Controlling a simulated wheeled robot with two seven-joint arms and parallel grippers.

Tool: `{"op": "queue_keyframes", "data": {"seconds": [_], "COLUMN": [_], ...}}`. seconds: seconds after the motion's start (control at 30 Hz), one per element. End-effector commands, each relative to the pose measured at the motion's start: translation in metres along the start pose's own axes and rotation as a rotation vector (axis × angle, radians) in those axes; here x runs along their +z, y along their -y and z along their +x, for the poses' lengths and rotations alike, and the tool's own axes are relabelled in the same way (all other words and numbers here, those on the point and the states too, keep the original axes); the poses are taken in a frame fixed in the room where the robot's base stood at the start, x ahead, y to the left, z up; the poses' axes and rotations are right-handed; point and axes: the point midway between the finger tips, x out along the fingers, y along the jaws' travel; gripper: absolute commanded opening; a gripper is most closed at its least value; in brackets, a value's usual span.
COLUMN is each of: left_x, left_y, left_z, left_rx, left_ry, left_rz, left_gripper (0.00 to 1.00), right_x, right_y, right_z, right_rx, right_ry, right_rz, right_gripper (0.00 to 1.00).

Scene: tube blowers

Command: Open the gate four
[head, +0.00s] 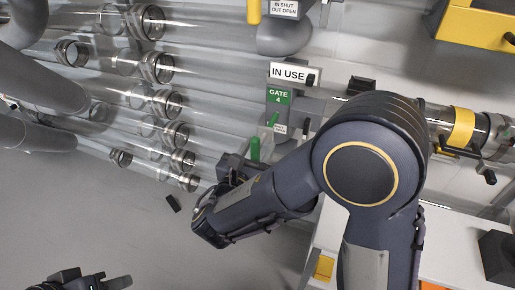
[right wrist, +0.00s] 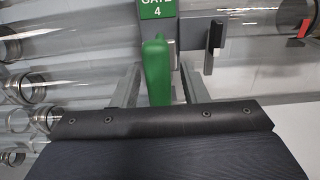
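The green Gate 4 sign (head: 278,96) sits below a white "IN USE" plate (head: 288,73) in the head view; the sign's lower part also shows at the top of the right wrist view (right wrist: 157,8). The gate's green handle (head: 255,148) hangs below the sign. In the right wrist view the handle (right wrist: 156,72) stands upright between the two grey fingers of my right gripper (right wrist: 160,88), with gaps on both sides. The right gripper is open; my arm partly hides it in the head view. My left gripper (head: 100,282) is at the bottom left edge, partly cut off, away from the gate.
Several clear tubes with metal collars (head: 157,67) run along the left and behind the gate. A dark latch (right wrist: 214,38) stands right of the handle. A yellow-banded tube (head: 462,128) and a white table (head: 450,245) are at the right.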

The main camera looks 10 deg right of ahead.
Motion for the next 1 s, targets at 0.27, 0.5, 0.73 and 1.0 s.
{"op": "queue_keyframes", "data": {"seconds": [0.27, 0.5, 0.73, 1.0], "left_x": [-0.001, -0.001, -0.001, -0.001], "left_y": [-0.001, -0.001, -0.001, -0.001], "left_z": [-0.001, -0.003, -0.003, -0.003], "left_rx": [0.0, 0.0, 0.0, 0.0], "left_ry": [0.0, 0.0, 0.0, 0.0], "left_rz": [0.0, 0.0, 0.0, 0.0], "left_gripper": [0.36, 0.36, 0.36, 0.36], "right_x": [0.0, 0.0, 0.0, 0.0], "right_y": [-0.001, -0.001, 0.0, 0.0], "right_z": [-0.025, -0.065, -0.079, -0.078], "right_rx": [0.005, 0.005, 0.001, 0.0], "right_ry": [0.0, 0.0, 0.0, 0.0], "right_rz": [-0.002, 0.0, -0.001, 0.0], "right_gripper": [0.4, 0.4, 0.4, 0.4]}}
